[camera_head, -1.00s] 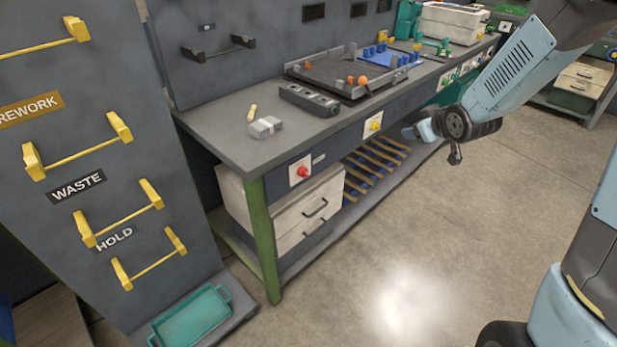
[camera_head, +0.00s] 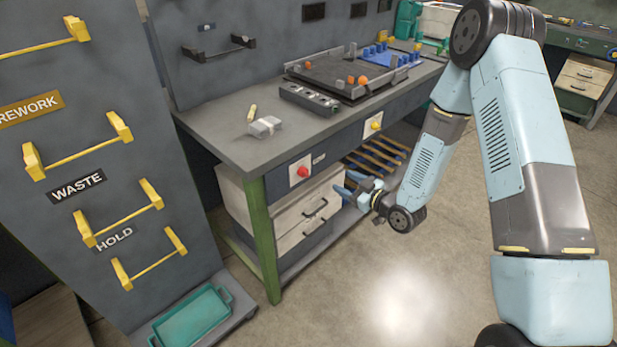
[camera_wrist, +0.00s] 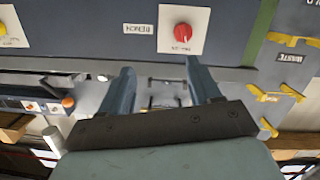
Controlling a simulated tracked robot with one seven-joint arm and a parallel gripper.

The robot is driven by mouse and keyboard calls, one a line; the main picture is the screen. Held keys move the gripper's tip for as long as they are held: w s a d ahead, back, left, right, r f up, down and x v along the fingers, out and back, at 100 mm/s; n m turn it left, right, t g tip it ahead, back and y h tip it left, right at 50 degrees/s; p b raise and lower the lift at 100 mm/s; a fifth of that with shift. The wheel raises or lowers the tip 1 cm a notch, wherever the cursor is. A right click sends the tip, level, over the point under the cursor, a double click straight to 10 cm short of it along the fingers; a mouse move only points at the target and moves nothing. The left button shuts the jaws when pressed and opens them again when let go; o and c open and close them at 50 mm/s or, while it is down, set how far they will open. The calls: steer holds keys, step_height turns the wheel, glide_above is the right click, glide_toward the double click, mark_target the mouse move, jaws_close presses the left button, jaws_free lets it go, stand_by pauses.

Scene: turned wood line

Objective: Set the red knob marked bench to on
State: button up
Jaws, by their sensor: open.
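The red knob (camera_head: 303,171) sits on a white square plate on the front of the workbench, near its left green leg. It also shows in the wrist view (camera_wrist: 182,33), beside a white label reading BENCH (camera_wrist: 139,29). My gripper (camera_head: 342,188) is in front of the bench, to the right of the red knob and a little lower. In the wrist view its two fingers (camera_wrist: 157,72) are apart with nothing between them. The knob lies beyond the fingertips, nearer the right finger. The small print on the plate is too blurred to read.
A yellow knob (camera_head: 376,124) is on the bench front to the right. White drawers (camera_head: 300,220) and a slatted shelf stand below. A grey panel with yellow handles (camera_head: 95,215) and a teal tray (camera_head: 190,318) are at the left. The floor in front is clear.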

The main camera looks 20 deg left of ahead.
mark_target(307, 176)
steer(key=s+a+f+y, duration=0.2)
steer(key=s+f, duration=0.1)
steer(key=x, duration=1.3)
steer(key=shift+w+f, duration=0.1)
steer(key=shift+f, duration=0.1)
steer(key=c, duration=1)
